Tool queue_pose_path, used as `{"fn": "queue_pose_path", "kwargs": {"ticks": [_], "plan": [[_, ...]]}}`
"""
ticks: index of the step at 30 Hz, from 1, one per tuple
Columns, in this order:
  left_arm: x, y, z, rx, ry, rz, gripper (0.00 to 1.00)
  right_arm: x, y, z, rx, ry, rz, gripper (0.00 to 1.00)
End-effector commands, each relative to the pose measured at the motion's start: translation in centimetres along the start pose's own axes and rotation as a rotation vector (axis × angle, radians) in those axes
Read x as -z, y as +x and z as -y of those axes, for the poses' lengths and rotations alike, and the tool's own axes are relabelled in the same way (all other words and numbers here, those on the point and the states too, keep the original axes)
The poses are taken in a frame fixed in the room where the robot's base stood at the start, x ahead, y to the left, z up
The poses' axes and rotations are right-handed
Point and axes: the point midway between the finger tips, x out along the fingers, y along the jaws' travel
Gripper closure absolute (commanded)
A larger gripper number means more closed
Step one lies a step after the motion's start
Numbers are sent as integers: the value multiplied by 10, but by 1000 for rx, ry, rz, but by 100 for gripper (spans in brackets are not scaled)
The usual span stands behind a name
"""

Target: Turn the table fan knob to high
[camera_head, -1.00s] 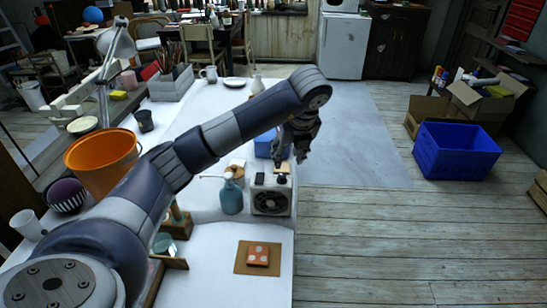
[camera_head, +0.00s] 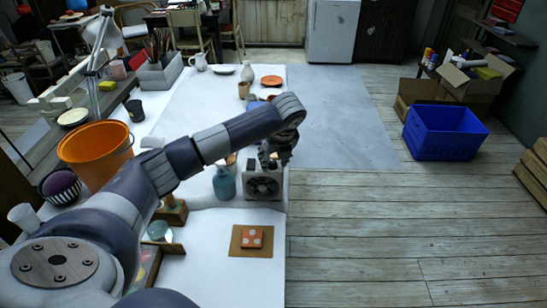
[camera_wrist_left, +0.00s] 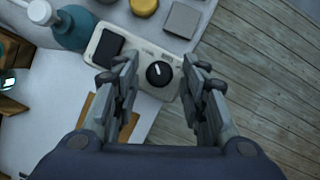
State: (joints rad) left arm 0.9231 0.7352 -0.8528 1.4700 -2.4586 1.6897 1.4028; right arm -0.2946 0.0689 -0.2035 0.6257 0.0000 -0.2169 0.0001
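The table fan (camera_head: 262,186) is a small light box with a round dark grille, standing near the right edge of the white table. In the left wrist view its pale top (camera_wrist_left: 138,52) shows a dark rectangular patch and a round black knob (camera_wrist_left: 159,74) with a white pointer mark. My left gripper (camera_head: 273,160) is just above the fan's top. In the wrist view its two fingers (camera_wrist_left: 161,78) are apart, one on each side of the knob, with gaps visible. I cannot tell the exact height above the knob. The right gripper is not in view.
A teal bottle (camera_head: 224,183) stands just left of the fan. An orange patterned tile (camera_head: 252,239) lies on a brown board in front. A large orange bucket (camera_head: 95,152) stands at left. Open floor lies to the right, with a blue crate (camera_head: 444,132) farther off.

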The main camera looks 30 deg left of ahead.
Motion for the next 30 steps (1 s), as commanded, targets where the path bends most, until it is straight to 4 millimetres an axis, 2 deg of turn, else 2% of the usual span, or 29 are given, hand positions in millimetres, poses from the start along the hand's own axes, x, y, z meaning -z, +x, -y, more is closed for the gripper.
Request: {"fn": "queue_pose_path", "kwargs": {"ticks": [3, 4, 9, 20, 30], "plan": [[0, 0, 0, 0, 0, 0, 61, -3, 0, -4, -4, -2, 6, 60], [0, 0, 0, 0, 0, 0, 65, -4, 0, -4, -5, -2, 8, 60], [0, 0, 0, 0, 0, 0, 100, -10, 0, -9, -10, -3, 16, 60], [0, 1, -1, 11, 26, 1, 100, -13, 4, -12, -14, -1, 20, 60], [0, 4, -3, 90, 215, 3, 100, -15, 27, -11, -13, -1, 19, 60]]}}
